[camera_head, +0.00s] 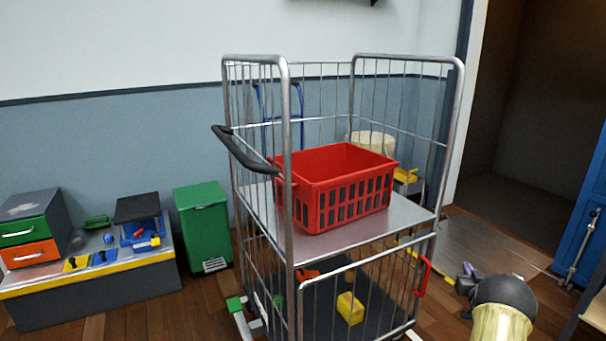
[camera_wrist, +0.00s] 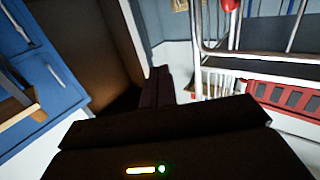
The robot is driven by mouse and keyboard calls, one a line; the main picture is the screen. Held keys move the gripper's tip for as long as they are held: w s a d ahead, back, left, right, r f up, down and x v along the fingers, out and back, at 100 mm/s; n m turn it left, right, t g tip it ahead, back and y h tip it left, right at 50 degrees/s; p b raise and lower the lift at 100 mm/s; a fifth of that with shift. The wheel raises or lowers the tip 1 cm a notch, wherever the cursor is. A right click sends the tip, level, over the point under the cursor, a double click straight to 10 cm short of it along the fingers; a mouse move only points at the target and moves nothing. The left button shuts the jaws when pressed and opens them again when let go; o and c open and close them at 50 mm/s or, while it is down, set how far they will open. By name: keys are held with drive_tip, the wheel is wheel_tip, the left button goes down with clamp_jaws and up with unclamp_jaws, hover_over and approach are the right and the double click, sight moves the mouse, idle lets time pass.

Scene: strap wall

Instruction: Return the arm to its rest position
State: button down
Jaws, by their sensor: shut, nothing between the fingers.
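My gripper (camera_wrist: 160,88) shows in the wrist view as dark fingers above a dark body with a small yellow and green light. The fingers are together with nothing between them. In the head view, part of my arm shows at the lower right as a dark rounded joint and a pale yellow link, to the right of the wire roll cage (camera_head: 457,110). The fingers are not clearly seen there. In the wrist view, the cage's bars (camera_wrist: 196,35) and a red basket (camera_wrist: 285,95) are at the right, apart from the fingers.
The red basket (camera_head: 340,195) stands on the cage's shelf (camera_head: 415,212); a yellow block (camera_head: 350,308) lies below. A green bin (camera_head: 203,225) and low bench (camera_head: 90,290) are left. A dark doorway (camera_head: 545,120) and blue cabinet (camera_head: 590,215) are right.

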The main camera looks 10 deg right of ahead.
drive_tip(key=s+a+r+g+y, duration=0.1)
drive_tip(key=s+a+r+g, duration=0.1)
drive_tip(key=a, duration=0.6)
drive_tip(key=s+a+r+g+y, duration=0.1)
drive_tip(key=a+r+g, duration=0.15)
drive_tip(key=a, duration=0.65)
drive_tip(key=s+a+r+g, duration=0.2)
drive_tip(key=a+r, duration=0.1)
drive_tip(key=a, duration=0.5)
drive_tip(key=s+a+n+g+y, duration=0.2)
drive_tip(key=s+a+g, duration=0.2)
drive_tip(key=s+a, duration=0.8)
drive_tip(key=s+a+n+g+y, duration=0.15)
drive_tip(key=s+a+g, duration=0.25)
drive_tip(key=s+a, duration=0.8)
drive_tip(key=w+d+p+v, duration=0.1)
drive_tip(key=p+v, duration=1.8)
drive_tip(key=w+d+p+v, duration=0.1)
drive_tip(key=w+p+v, duration=0.1)
drive_tip(key=p+v, duration=1.7)
drive_tip(key=shift+w+d+r, duration=0.2)
drive_tip(key=shift+d+r, duration=0.1)
drive_tip(key=shift+d, duration=0.05)
